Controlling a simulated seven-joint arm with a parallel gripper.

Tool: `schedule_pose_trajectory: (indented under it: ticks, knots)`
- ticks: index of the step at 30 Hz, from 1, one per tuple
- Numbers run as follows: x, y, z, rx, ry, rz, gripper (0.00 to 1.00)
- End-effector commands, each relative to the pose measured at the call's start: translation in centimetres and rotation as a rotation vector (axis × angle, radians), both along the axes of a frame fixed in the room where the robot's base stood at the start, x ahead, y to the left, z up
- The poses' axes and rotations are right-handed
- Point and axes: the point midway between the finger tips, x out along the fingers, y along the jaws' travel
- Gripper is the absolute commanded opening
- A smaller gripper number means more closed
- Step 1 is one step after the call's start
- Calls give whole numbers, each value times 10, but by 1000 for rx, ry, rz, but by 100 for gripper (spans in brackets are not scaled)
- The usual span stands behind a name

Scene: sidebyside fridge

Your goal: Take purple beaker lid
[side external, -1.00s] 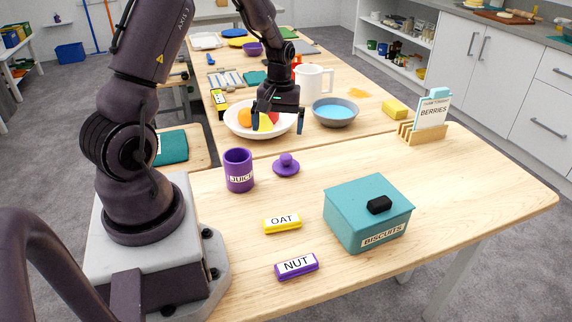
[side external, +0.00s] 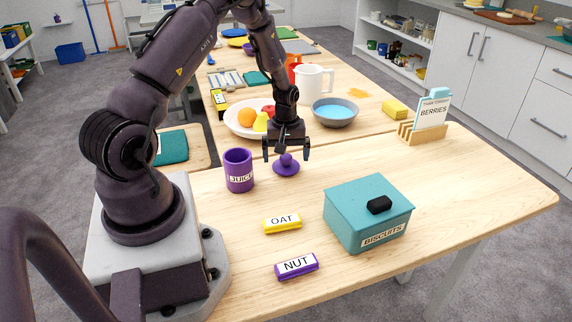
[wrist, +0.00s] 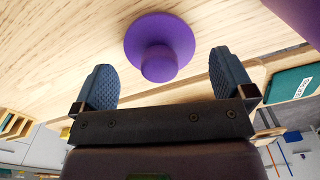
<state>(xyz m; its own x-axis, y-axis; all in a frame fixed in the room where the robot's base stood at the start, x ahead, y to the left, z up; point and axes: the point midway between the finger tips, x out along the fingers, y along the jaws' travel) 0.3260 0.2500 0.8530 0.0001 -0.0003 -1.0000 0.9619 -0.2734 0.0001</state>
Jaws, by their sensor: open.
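The purple lid (side external: 286,168) lies on the wooden table, knob up, just right of the purple beaker (side external: 239,172) labelled JUICE. The beaker stands upright with its top uncovered. My gripper (side external: 287,155) points down over the lid, its open fingers on either side of the knob in the side view. In the wrist view the lid (wrist: 160,45) shows between and beyond the two open fingers (wrist: 160,85), with its knob toward me. Nothing is held, and I cannot tell the exact height of the fingertips above the lid.
A teal BISCUITS box (side external: 367,215) stands front right. Yellow OAT (side external: 282,224) and purple NUT (side external: 297,265) labels lie in front. Behind are a fruit plate (side external: 238,122), a blue bowl (side external: 335,113) and a white pitcher (side external: 316,82). A BERRIES card holder (side external: 424,134) stands at right.

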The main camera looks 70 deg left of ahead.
Motion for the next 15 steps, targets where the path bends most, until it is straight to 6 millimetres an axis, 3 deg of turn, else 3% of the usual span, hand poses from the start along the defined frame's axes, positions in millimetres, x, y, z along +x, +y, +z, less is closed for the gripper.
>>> schedule_pose_trajectory:
  ticks: [4, 12, 13, 15]
  knots:
    - [0, 0, -19, -1, 1, 2, 100]
    - [0, 0, -22, 0, 0, 1, 100]
    - [0, 0, -22, 0, 0, 1, 98]
    - [0, 0, -22, 0, 0, 1, 82]
